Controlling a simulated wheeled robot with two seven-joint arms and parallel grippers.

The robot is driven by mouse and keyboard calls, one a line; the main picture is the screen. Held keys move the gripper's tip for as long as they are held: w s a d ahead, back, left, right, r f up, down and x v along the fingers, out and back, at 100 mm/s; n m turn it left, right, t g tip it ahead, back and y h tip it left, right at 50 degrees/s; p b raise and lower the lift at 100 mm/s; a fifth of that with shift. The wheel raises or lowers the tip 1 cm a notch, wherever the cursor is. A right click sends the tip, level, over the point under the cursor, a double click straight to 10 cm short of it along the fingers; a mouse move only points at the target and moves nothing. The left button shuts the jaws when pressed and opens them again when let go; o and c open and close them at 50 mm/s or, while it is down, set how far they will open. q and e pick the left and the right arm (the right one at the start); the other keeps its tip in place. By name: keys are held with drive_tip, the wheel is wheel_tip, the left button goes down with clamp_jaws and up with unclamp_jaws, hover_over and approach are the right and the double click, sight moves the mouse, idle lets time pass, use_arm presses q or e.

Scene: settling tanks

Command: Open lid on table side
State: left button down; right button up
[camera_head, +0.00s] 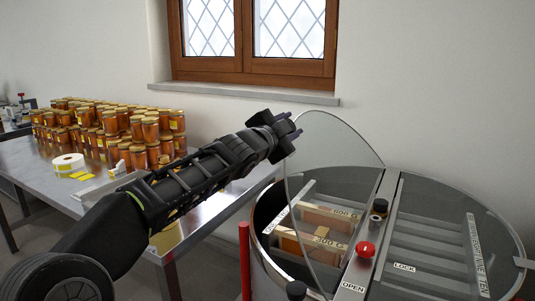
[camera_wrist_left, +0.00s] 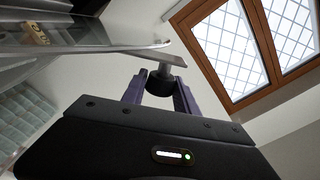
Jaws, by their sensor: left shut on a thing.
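The tank on the right has two clear half-lids on a central metal bar (camera_head: 374,232). The table-side lid (camera_head: 335,150) is raised and stands steeply tilted over its half of the tank, so that half is open. My left gripper (camera_head: 290,128) is at the raised lid's upper left edge. In the left wrist view my left gripper (camera_wrist_left: 160,82) has its two fingers on either side of a black knob (camera_wrist_left: 159,84), shut on it, with the clear lid (camera_wrist_left: 90,45) beside it. The other lid (camera_head: 435,220) lies flat and closed. My right gripper is not in view.
The bar carries a red knob (camera_head: 366,249), a black knob and OPEN and LOCK labels. A metal table (camera_head: 40,163) with many honey jars (camera_head: 110,130) stands left. A window (camera_head: 255,40) is behind.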

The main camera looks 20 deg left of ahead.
use_arm(q)
drive_tip(key=s+d+r+m+b, duration=0.1)
drive_tip(key=d+r+m, duration=0.1)
drive_tip(key=d, duration=0.9)
drive_tip(key=s+d+r+m+b, duration=0.2)
drive_tip(key=d+m, duration=0.3)
drive_tip(key=d, duration=0.6)
drive_tip(key=shift+s+d+r+m, duration=0.2)
drive_tip(key=shift+r+m, duration=0.1)
drive_tip(key=shift+r, duration=0.55)
drive_tip(key=c, duration=1)
unclamp_jaws()
drive_tip(key=shift+w+f, duration=0.15)
drive_tip(key=shift+o, duration=0.2)
drive_tip(key=shift+b, duration=0.3)
drive_tip(key=s+a+b, duration=0.1)
drive_tip(key=s+b, duration=0.2)
drive_tip(key=s, duration=0.4)
drive_tip(key=shift+s, duration=0.4)
